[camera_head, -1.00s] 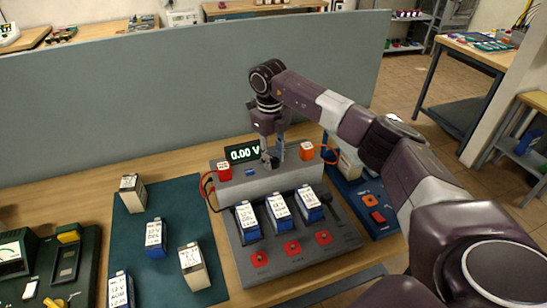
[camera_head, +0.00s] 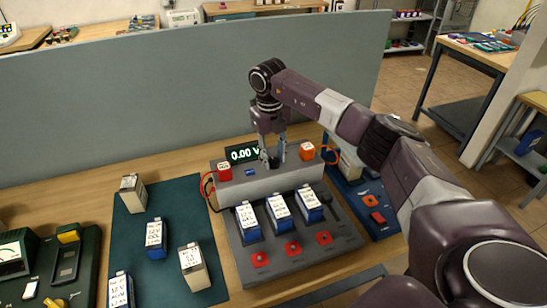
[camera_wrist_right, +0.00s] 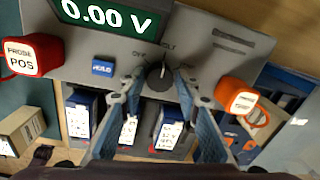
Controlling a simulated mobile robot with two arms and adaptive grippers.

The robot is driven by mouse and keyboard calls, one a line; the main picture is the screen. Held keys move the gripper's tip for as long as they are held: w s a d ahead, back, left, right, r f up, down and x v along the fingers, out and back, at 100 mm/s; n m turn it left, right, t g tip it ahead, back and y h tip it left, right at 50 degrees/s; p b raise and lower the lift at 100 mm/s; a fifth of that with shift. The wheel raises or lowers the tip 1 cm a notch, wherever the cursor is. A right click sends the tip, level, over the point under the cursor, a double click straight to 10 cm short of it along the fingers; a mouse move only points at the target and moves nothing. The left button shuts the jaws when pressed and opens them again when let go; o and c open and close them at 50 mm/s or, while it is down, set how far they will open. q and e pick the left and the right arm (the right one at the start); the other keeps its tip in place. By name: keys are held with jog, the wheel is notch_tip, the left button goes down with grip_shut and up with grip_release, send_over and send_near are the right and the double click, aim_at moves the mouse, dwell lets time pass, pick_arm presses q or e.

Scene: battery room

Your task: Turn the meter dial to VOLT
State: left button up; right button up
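The meter is a grey box with a lit display (camera_head: 244,153) reading 0.00 V; it also shows in the right wrist view (camera_wrist_right: 108,17). Its black dial (camera_wrist_right: 158,76) sits on the grey panel, between OFF on the left and another label, partly hidden, on the right. VOLT is printed above it, and the dial's white mark points up towards VOLT. My right gripper (camera_wrist_right: 158,92) is open, its blue-padded fingers on either side of the dial. I see a gap beside the dial; contact cannot be told. In the head view this gripper (camera_head: 274,158) is over the meter. My left gripper is not in view.
A red POS probe block (camera_wrist_right: 33,55) and an orange probe block (camera_wrist_right: 236,96) flank the dial, near a blue HOLD button (camera_wrist_right: 102,68). Several batteries stand in front of the meter and on a green mat (camera_head: 208,240). A grey partition (camera_head: 150,95) stands behind.

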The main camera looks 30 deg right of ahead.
aim_at(272, 162)
jog(key=shift+o, duration=1.3)
jog(key=shift+r, duration=0.1)
notch_tip(272, 162, up, 12)
jog(key=shift+a, duration=0.35)
jog(key=shift+f, duration=0.25)
